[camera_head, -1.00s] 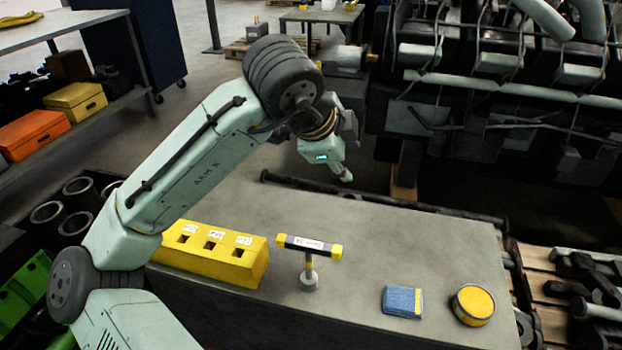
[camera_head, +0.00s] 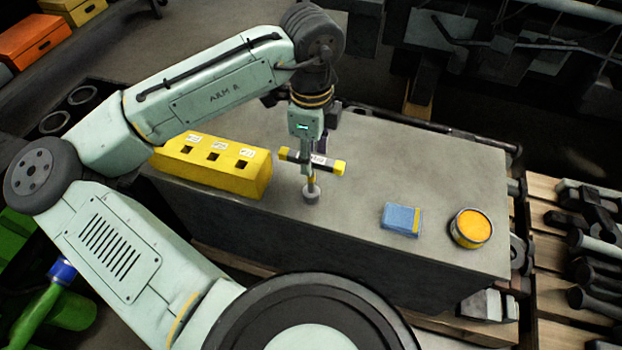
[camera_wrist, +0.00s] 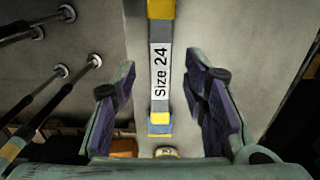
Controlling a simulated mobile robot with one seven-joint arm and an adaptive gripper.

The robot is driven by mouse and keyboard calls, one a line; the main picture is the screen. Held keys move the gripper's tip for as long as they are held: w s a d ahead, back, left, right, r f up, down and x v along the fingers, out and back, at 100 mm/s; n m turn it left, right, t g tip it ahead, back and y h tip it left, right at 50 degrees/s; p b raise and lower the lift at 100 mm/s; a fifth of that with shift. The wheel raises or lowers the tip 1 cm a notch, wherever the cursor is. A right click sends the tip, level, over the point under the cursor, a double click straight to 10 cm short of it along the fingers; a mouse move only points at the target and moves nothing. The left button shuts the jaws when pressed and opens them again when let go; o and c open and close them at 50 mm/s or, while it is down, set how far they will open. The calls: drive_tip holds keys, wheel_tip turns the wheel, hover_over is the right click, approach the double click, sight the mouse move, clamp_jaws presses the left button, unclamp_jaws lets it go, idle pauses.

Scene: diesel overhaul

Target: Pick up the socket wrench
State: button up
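The socket wrench (camera_head: 334,167) is a T-shaped tool with a dark crossbar, yellow ends and a white label. It stands upright on its round socket on the grey workbench top (camera_head: 355,240). My gripper (camera_head: 308,150) is at the crossbar from above, hiding part of it. In the wrist view the crossbar (camera_wrist: 161,72), labelled "Size 24", runs lengthwise between the two spread fingers of my gripper (camera_wrist: 160,88). Gaps show on both sides, so the fingers are open and not closed on it. The wrench's stem is hidden in that view.
A yellow block with square holes (camera_head: 215,165) stands close to the left of the wrench. A blue pad (camera_head: 401,220) and a round yellow tin (camera_head: 471,228) lie to the right. The bench between wrench and pad is clear.

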sight(311, 180)
drive_tip(key=shift+f, duration=1.25)
drive_tip(key=shift+c, duration=0.5)
clamp_jaws()
